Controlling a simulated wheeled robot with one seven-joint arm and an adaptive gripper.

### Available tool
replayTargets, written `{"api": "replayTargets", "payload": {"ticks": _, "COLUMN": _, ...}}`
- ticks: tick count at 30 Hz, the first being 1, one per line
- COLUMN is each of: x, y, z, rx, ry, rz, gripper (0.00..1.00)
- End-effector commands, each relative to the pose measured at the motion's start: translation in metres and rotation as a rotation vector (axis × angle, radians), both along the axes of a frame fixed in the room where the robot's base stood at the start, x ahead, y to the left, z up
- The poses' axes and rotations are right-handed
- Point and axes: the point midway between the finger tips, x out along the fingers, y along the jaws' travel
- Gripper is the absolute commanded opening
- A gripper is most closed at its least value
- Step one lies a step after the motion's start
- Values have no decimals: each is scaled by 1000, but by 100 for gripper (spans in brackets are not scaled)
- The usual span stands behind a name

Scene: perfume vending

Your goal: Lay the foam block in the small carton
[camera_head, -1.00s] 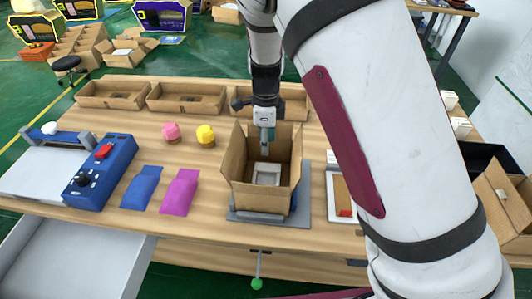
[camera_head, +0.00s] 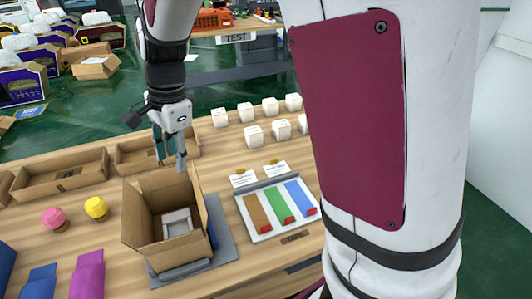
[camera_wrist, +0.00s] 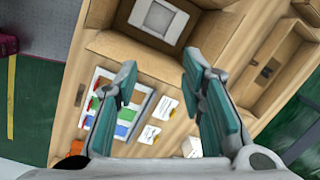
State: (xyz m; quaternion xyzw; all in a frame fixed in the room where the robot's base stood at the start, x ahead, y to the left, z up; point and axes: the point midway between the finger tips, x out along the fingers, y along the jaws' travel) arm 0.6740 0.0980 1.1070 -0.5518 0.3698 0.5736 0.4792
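The small carton (camera_head: 135,218) stands open on the table, its flaps up, on a grey-blue base. A pale grey-white foam block (camera_head: 178,223) with a square recess lies inside it on the carton floor. In the wrist view the foam block (camera_wrist: 158,17) and the carton (camera_wrist: 112,46) show at the top edge. My gripper (camera_head: 168,162) hangs above the back edge of the carton, pointing down. In the wrist view my gripper (camera_wrist: 158,78) has its two teal fingers wide apart with nothing between them.
A tray with brown, green and blue strips (camera_head: 250,232) lies right of the carton. Several white cubes (camera_head: 254,135) stand behind it. Brown trays (camera_head: 65,178) line the back left. Pink (camera_head: 54,219) and yellow (camera_head: 97,208) items stand left of the carton.

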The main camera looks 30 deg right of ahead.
Motion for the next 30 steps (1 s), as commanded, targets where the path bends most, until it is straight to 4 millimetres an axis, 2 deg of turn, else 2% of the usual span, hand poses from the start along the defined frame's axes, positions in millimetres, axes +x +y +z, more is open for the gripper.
{"api": "replayTargets", "payload": {"ticks": 1, "x": -12, "y": -9, "z": 17, "rx": 13, "ry": -33, "rz": 67, "gripper": 37}}
{"api": "replayTargets", "payload": {"ticks": 6, "x": -57, "y": -34, "z": 58, "rx": 3, "ry": -148, "rz": 340, "gripper": 37}}
{"api": "replayTargets", "payload": {"ticks": 12, "x": -115, "y": -60, "z": 92, "rx": -87, "ry": -287, "rz": 663, "gripper": 37}}
{"api": "replayTargets", "payload": {"ticks": 16, "x": -152, "y": -76, "z": 103, "rx": -192, "ry": -360, "rz": 866, "gripper": 37}}
{"api": "replayTargets", "payload": {"ticks": 21, "x": -192, "y": -91, "z": 107, "rx": -342, "ry": -406, "rz": 1085, "gripper": 37}}
{"api": "replayTargets", "payload": {"ticks": 25, "x": -209, "y": -97, "z": 106, "rx": -422, "ry": -409, "rz": 1187, "gripper": 37}}
{"api": "replayTargets", "payload": {"ticks": 30, "x": -217, "y": -100, "z": 105, "rx": -459, "ry": -407, "rz": 1235, "gripper": 37}}
